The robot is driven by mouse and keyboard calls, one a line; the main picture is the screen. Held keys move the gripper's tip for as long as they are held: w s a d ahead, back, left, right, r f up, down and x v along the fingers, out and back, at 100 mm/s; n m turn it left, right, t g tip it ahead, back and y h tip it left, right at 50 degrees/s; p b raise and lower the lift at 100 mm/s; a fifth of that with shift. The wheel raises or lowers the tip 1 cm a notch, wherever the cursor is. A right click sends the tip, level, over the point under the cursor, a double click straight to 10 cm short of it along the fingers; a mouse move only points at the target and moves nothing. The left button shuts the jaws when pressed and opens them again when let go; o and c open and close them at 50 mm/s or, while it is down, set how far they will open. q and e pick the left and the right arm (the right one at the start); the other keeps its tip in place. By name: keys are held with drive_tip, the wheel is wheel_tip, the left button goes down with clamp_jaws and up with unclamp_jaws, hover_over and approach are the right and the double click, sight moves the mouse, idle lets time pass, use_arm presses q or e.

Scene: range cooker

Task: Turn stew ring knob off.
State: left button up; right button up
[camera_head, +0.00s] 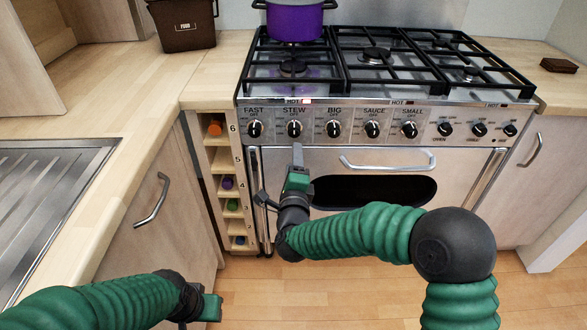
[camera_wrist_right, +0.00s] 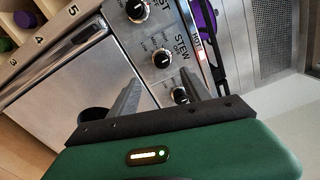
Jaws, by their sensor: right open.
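The stew ring knob (camera_head: 294,128) is black and silver, second from the left on the cooker's front panel, under the STEW label. In the right wrist view the stew knob (camera_wrist_right: 162,57) sits just ahead of the fingertips. My right gripper (camera_head: 298,150) is below and in front of this knob, pointing up at it. In the right wrist view my right gripper (camera_wrist_right: 157,72) is open, its two fingers apart with nothing between them, and a gap shows to the knob. My left gripper (camera_head: 212,307) is low at the left, away from the cooker; its fingers cannot be made out.
The fast knob (camera_head: 254,129) and big knob (camera_head: 333,129) flank the stew knob closely. A purple pot (camera_head: 295,20) stands at the back left of the hob. The oven handle (camera_head: 388,163) lies below the panel. A red HOT light (camera_wrist_right: 201,56) shows beside STEW.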

drive_tip(key=s, duration=0.5)
drive_tip(key=shift+f, duration=0.1)
